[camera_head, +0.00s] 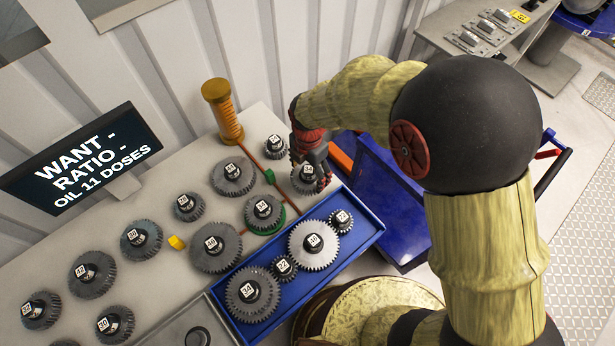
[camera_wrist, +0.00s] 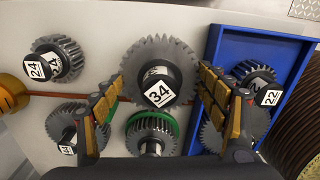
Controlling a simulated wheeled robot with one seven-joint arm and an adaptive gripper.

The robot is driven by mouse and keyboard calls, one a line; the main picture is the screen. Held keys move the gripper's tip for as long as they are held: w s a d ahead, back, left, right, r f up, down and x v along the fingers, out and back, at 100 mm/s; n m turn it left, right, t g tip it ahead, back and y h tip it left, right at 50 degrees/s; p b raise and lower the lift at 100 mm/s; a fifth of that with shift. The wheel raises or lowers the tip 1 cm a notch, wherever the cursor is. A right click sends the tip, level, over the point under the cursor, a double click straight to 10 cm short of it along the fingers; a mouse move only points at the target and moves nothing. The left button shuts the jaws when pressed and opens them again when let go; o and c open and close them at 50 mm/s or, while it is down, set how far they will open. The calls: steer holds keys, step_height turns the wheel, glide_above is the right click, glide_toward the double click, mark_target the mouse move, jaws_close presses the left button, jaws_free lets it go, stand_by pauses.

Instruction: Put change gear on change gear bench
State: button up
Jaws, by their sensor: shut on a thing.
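My gripper (camera_head: 310,165) is at the right end of the grey bench (camera_head: 160,215). It is shut on a dark change gear (camera_head: 307,181). In the wrist view the gear's label reads 34, and its toothed rim (camera_wrist: 150,58) and black hub sit between my two fingers (camera_wrist: 160,100). The gear lies flat over the bench, beside the blue tray (camera_head: 372,222). I cannot tell whether it touches the bench top. Several other gears stand on the bench, such as a large one (camera_head: 232,177) and one ringed in green (camera_head: 264,213).
The blue tray holds several gears, including a light grey one (camera_head: 313,245). An orange cylinder (camera_head: 222,110) stands at the bench's back edge. A dark display (camera_head: 80,160) stands at the left. A blue cart (camera_head: 385,200) is right of the bench.

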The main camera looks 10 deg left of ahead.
mark_target(308, 167)
steer(key=shift+w+a+f, duration=0.15)
steer(key=shift+w+f, duration=0.1)
steer(key=shift+w+a+f+b, duration=0.15)
steer(key=shift+f+b, duration=0.15)
steer(key=shift+f, duration=1.35)
steer(key=shift+f, duration=0.15)
steer(key=o, duration=1.8)
steer(key=shift+o, duration=0.2)
step_height(308, 167, up, 12)
steer(key=shift+r+p, duration=0.1)
steer(key=shift+p, duration=0.9)
